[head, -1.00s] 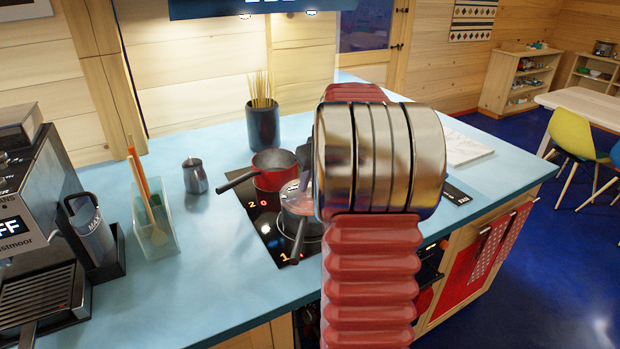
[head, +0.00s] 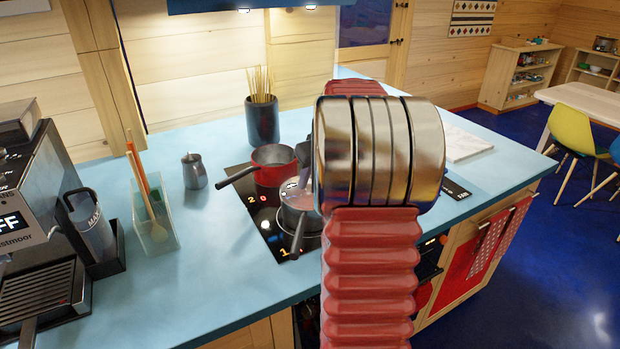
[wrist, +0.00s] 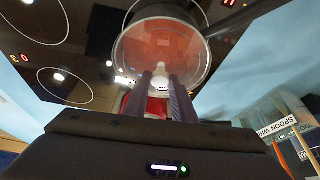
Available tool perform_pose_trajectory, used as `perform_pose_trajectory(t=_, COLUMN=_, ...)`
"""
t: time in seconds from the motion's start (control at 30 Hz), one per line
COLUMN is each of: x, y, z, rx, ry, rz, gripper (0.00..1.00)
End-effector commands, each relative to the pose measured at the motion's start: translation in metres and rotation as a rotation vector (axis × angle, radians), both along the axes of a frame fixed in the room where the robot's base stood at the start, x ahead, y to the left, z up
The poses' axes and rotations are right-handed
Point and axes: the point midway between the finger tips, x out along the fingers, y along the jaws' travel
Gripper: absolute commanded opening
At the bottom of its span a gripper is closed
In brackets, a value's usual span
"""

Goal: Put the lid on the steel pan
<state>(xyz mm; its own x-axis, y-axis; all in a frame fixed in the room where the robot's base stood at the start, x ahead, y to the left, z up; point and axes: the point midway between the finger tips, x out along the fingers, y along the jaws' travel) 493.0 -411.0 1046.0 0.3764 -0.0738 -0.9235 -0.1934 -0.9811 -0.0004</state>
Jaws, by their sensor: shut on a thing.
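My gripper (wrist: 163,93) is shut on the knob of the glass lid (wrist: 135,60), a clear disc with a pale rim and a reddish tint. The steel pan (wrist: 197,14) shows beyond the lid in the wrist view, its dark handle (wrist: 245,18) pointing to the upper right. In the head view the steel pan (head: 296,218) stands on the hob, its handle towards the front. My arm covers its right side and most of my gripper. The lid is over the pan; I cannot tell whether they touch.
A red pan (head: 273,168) stands on the black hob (head: 262,222) just behind the steel pan. A utensil box (head: 155,225), a small steel jug (head: 194,172) and a coffee machine (head: 30,220) stand to the left. The blue counter is clear between the box and hob.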

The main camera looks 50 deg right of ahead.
Motion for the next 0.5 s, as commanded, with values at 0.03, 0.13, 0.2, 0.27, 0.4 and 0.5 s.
perform_pose_trajectory(t=0.03, x=0.0002, y=-0.0001, z=0.0005, rx=-0.001, ry=-0.001, rz=0.000, gripper=0.00)
perform_pose_trajectory(t=0.13, x=0.0001, y=-0.0002, z=0.0005, rx=-0.001, ry=-0.001, rz=0.000, gripper=0.30)
perform_pose_trajectory(t=0.2, x=0.0001, y=-0.0002, z=0.0005, rx=-0.001, ry=-0.001, rz=0.000, gripper=0.35)
perform_pose_trajectory(t=0.27, x=0.0001, y=-0.0001, z=0.0004, rx=-0.001, ry=-0.001, rz=0.000, gripper=0.39)
perform_pose_trajectory(t=0.4, x=0.0006, y=0.0008, z=0.0003, rx=0.000, ry=0.000, rz=0.001, gripper=0.45)
perform_pose_trajectory(t=0.5, x=0.0006, y=0.0009, z=0.0003, rx=0.000, ry=0.000, rz=0.001, gripper=0.45)
